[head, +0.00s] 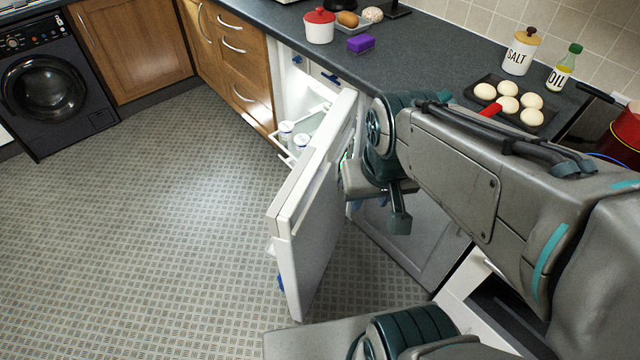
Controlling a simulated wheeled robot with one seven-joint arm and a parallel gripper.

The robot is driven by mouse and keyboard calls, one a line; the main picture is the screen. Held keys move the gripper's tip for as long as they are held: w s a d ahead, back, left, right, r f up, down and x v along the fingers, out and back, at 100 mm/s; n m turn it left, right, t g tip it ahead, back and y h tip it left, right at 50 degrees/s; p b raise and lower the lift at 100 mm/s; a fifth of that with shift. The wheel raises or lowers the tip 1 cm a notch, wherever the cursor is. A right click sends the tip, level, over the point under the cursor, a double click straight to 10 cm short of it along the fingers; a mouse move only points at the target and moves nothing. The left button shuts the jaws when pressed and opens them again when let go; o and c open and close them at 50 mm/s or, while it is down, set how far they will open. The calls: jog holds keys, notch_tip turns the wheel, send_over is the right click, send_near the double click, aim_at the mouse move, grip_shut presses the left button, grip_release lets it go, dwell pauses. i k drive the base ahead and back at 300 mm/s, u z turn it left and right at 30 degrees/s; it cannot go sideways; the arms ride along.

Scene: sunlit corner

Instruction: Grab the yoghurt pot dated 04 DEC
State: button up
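Two small white pots with bluish tops, which look like yoghurt pots, stand in the open white fridge under the counter. One pot (286,131) is at the left, and the other pot (301,143) is just right of it, partly cut off by the door. No date is legible on either. The fridge door (318,210) stands open towards the floor. My gripper (398,218) is at the right side of the door, apart from the pots, with the door between them. My arm hides part of it, and whether its fingers are open is unclear.
The counter (430,60) above holds a red-lidded white pot (319,27), a purple sponge (361,43), a tray of buns (508,104), a salt jar (520,52) and an oil bottle (562,70). A washing machine (50,90) stands far left. The floor (150,220) is clear.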

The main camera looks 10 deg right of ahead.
aim_at(286, 128)
jog(key=u, duration=0.55)
jog(key=k, duration=1.25)
jog(key=u, duration=0.9)
jog(key=i, duration=3.05)
jog(key=z, duration=0.85)
jog(key=i, duration=1.4)
jog(key=z, duration=1.25)
jog(key=i, duration=0.65)
jog(key=z, duration=0.3)
